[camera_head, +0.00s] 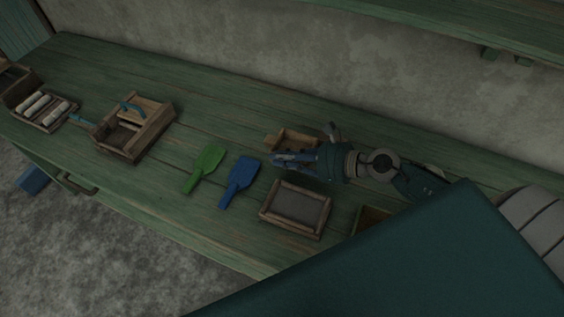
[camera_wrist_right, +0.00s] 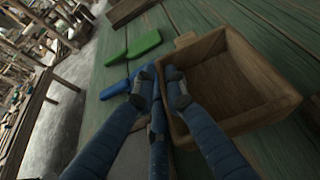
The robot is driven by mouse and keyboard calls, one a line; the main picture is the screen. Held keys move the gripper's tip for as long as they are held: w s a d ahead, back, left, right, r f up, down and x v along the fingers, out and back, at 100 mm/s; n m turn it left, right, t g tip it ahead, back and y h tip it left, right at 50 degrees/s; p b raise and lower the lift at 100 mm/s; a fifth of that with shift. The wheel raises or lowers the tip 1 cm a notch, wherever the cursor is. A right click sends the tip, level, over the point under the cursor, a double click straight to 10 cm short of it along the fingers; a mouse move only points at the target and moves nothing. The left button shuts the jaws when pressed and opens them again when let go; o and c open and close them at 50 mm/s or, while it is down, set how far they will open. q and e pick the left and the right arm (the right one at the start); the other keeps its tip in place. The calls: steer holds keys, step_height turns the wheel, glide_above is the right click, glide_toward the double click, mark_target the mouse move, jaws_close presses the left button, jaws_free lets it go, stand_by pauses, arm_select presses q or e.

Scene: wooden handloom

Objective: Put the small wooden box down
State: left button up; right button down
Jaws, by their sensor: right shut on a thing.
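The small wooden box (camera_head: 284,136) is open-topped and plain brown, at the back right of the green bench. It fills the right side of the right wrist view (camera_wrist_right: 235,122), its empty inside showing. My right gripper (camera_head: 284,159) is shut on the box's near side wall; its blue fingers (camera_wrist_right: 164,82) close at that wall in the wrist view. The box looks roughly level, at or just above the bench top; I cannot tell whether it touches. The gripper and arm hide part of it. My left gripper is not in view.
A framed wooden tray (camera_head: 290,229) lies just in front of the box. A wooden caddy (camera_head: 148,136) stands farther left on the bench (camera_head: 220,116). The wall (camera_head: 300,60) is behind.

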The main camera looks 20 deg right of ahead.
step_height(320, 180, up, 15)
steer(key=p, duration=0.2)
steer(key=s+a+r+n+g+y, duration=0.1)
steer(key=s+a+r+n+g, duration=0.1)
steer(key=s+r, duration=0.3)
steer(key=shift+s+n+g+y, duration=0.3)
steer(key=shift+s+y, duration=0.1)
steer(key=shift+s, duration=1.2)
steer(key=shift+r, duration=0.1)
steer(key=m+t+h+b, duration=0.2)
steer(key=m+b, duration=0.1)
steer(key=b, duration=0.2)
glide_above(292, 178)
step_height(292, 178, down, 5)
steer(key=shift+t, duration=0.3)
step_height(292, 178, down, 14)
steer(key=shift+a+f+b, duration=0.1)
steer(key=shift+f+b, duration=0.15)
steer(key=shift+b, duration=0.25)
steer(key=shift+f+b, duration=0.3)
steer(key=shift+f, duration=2.05)
